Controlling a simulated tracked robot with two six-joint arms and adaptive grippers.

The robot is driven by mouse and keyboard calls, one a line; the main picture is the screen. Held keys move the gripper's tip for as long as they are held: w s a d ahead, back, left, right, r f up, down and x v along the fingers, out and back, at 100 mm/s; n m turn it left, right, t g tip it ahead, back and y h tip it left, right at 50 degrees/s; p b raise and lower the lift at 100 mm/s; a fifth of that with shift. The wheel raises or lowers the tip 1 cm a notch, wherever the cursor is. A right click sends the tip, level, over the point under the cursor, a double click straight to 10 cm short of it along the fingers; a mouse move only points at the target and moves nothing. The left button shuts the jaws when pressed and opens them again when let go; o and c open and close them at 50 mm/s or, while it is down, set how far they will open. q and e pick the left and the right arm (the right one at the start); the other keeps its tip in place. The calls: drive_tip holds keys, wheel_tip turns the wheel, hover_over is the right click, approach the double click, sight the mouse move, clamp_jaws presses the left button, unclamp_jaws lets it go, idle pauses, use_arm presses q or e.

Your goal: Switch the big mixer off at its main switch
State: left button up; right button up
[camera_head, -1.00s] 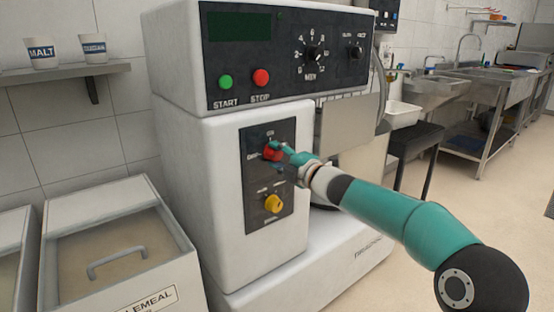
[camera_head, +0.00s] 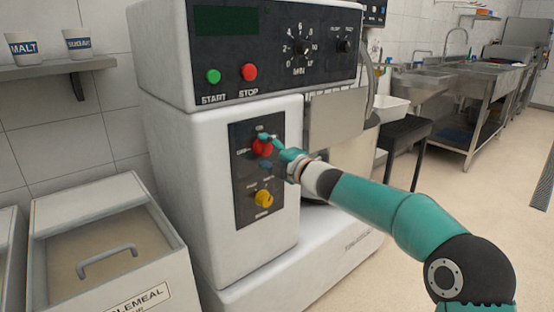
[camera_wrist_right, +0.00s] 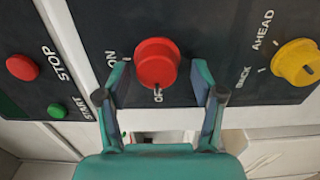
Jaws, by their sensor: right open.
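The big mixer (camera_head: 225,200) is a white machine with a dark side panel. Its red main switch (camera_head: 262,147) is a round knob on that panel, with ON and OFF lettering beside it. In the right wrist view the red knob (camera_wrist_right: 157,62) sits between the open fingers of my right gripper (camera_wrist_right: 161,80), with the OFF lettering just below it. A small mark on the knob's lower edge is near OFF. In the head view my right gripper (camera_head: 271,150) reaches the knob from the right and partly covers it. Contact cannot be told. My left gripper is out of view.
A yellow knob (camera_head: 263,198) is below the red one. A green START button (camera_head: 213,77) and red STOP button (camera_head: 249,72) are on the upper panel. A wholemeal bin (camera_head: 150,262) stands left of the mixer. Floor is clear at right.

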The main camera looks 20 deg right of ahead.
drive_tip(key=v, duration=1.1)
drive_tip(key=shift+s, duration=0.4)
